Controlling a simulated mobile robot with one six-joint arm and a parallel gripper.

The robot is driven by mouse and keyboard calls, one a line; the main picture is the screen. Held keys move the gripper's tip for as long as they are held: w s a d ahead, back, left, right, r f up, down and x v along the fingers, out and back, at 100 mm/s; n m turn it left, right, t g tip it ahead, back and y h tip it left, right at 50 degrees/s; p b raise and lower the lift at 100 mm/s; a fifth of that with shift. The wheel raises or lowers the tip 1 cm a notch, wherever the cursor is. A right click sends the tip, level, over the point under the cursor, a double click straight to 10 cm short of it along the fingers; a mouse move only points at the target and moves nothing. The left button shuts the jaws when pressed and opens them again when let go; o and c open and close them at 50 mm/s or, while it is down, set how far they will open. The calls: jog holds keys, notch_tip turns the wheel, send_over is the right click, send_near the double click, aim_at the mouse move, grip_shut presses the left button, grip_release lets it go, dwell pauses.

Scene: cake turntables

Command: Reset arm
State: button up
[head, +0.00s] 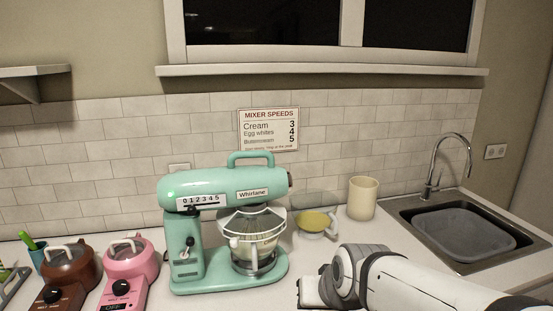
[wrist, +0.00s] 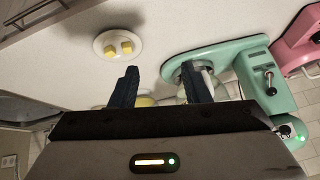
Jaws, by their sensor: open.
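My arm (head: 390,278) reaches in from the lower right in the head view, in front of the mixer's right side, with its end low over the counter. In the wrist view, my gripper (wrist: 160,68) is open, its two dark fingers apart with nothing held between them. The teal stand mixer (head: 225,187) stands upright on the counter, and it also shows in the wrist view (wrist: 248,58) beyond the right finger. Its bowl (head: 256,243) sits under the head with pale contents.
A small dish with yellow contents (head: 313,222) and a cream canister (head: 363,198) stand right of the mixer. A sink (head: 465,232) is farther right. Pink (head: 128,268) and brown (head: 66,272) appliances stand left. A white plate (wrist: 101,45) holds two yellow cubes.

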jog(key=s+d+f+g+h, duration=0.1)
jog(key=s+d+g+h, duration=0.1)
jog(key=s+d, duration=0.5)
jog(key=shift+s+f+g, duration=0.35)
jog(key=shift+s+g, duration=0.15)
jog(key=shift+s, duration=0.4)
jog(key=shift+c, duration=0.6)
dwell(1.6)
